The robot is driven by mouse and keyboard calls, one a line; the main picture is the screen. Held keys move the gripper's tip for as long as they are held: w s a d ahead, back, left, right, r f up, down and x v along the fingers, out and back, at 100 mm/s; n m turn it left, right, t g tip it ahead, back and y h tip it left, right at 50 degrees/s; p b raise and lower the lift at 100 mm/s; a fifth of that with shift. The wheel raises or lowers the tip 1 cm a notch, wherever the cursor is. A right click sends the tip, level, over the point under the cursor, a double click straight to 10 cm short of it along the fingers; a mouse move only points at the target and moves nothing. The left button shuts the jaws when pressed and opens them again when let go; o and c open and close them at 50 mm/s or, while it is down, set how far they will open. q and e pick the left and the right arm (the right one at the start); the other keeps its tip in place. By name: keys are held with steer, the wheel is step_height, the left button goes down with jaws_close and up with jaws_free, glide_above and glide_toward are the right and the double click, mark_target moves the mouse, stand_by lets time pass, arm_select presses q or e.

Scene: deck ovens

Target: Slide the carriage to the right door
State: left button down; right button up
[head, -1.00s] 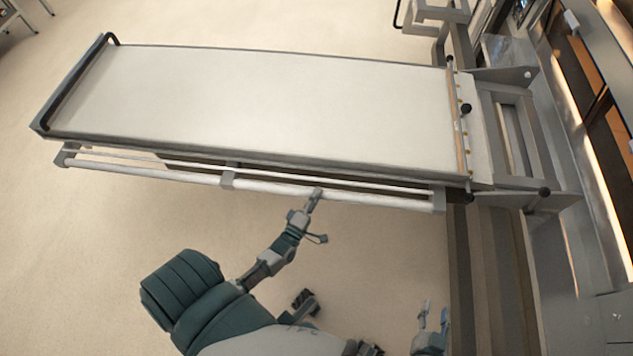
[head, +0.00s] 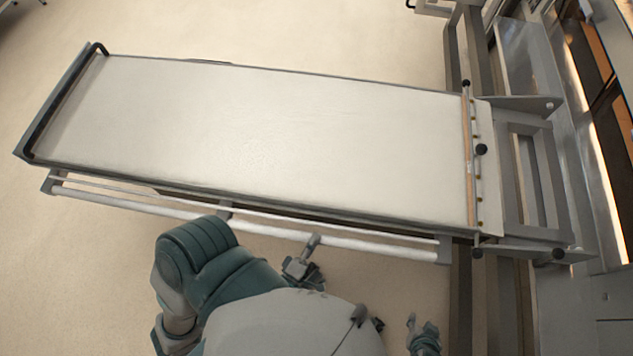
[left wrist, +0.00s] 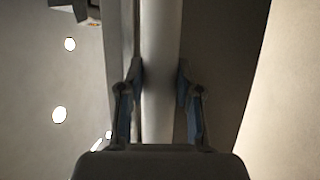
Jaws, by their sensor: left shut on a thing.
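The carriage is a long flat bed with a pale top (head: 260,135). It lies across the head view, its right end at a metal frame beside the ovens. A light round rail (head: 380,247) runs along its near side. My left gripper (head: 313,241) is shut on this rail, right of its middle. In the left wrist view the rail (left wrist: 160,50) passes between the two fingers (left wrist: 160,88). My right gripper (head: 424,328) is low in the head view, apart from the carriage, empty, its fingers seemingly spread. I cannot tell which oven door is the right one.
The oven front (head: 585,130) with dark glass stands along the right edge. A metal end frame (head: 535,180) joins the carriage there, over long floor rails (head: 465,320). A dark bar handle (head: 60,105) is at the carriage's left end. The floor (head: 300,35) beyond is clear.

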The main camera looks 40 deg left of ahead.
arm_select(q)
steer(key=shift+s+a, duration=0.15)
steer(key=c, duration=0.8)
jaws_free()
steer(key=shift+o, duration=0.2)
steer(key=shift+s+f, duration=0.1)
steer(key=v, duration=0.7)
steer(key=shift+s, duration=0.15)
